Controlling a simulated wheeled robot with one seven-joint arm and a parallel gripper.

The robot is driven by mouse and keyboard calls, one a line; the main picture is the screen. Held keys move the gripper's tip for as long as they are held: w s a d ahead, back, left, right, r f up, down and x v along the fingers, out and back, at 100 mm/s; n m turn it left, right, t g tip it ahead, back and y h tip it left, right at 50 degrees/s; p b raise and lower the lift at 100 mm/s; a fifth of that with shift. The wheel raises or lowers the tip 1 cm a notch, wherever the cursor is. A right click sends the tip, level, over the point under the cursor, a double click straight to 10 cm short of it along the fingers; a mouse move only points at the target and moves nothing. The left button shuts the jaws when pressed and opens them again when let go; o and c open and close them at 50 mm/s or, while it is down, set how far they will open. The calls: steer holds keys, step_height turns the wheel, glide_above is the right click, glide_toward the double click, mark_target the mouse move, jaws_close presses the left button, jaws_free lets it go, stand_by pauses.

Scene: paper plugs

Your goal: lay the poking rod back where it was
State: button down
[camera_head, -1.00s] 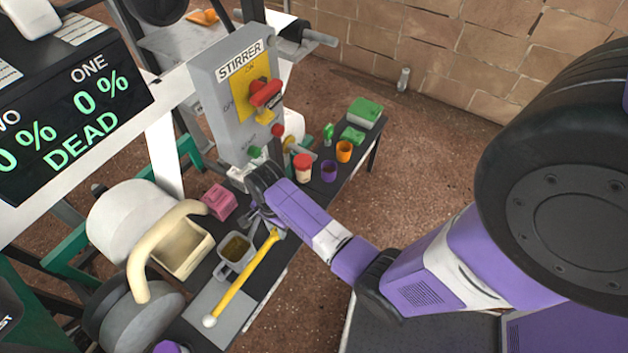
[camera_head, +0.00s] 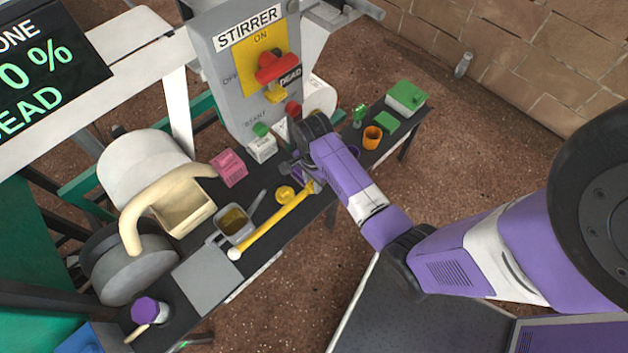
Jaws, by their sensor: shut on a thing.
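The poking rod (camera_head: 275,221) is a long yellow stick with a white ball at its lower left end. It slants above or along the front edge of the dark bench (camera_head: 262,247); I cannot tell whether it touches. My gripper (camera_head: 308,178) is shut on its upper right end, and the arm partly hides the jaws. The ball end is by the upper right corner of a grey plate (camera_head: 207,282) on the bench.
A grey scoop pot (camera_head: 235,223) and small yellow item (camera_head: 284,193) are close behind the rod. A cream trough (camera_head: 185,207), pink block (camera_head: 229,168) and stirrer box (camera_head: 250,75) stand farther back. An orange cup (camera_head: 372,137) and green-lidded box (camera_head: 406,97) are right.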

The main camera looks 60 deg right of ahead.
step_height(320, 180, down, 10)
steer(key=b, duration=1)
steer(key=shift+r, duration=0.1)
steer(key=shift+f+b, duration=0.8)
steer(key=shift+f, duration=1.25)
steer(key=c, duration=1.1)
jaws_free()
steer(key=shift+o, duration=0.2)
steer(key=shift+r, duration=0.1)
step_height(320, 180, up, 8)
steer(key=p, duration=0.2)
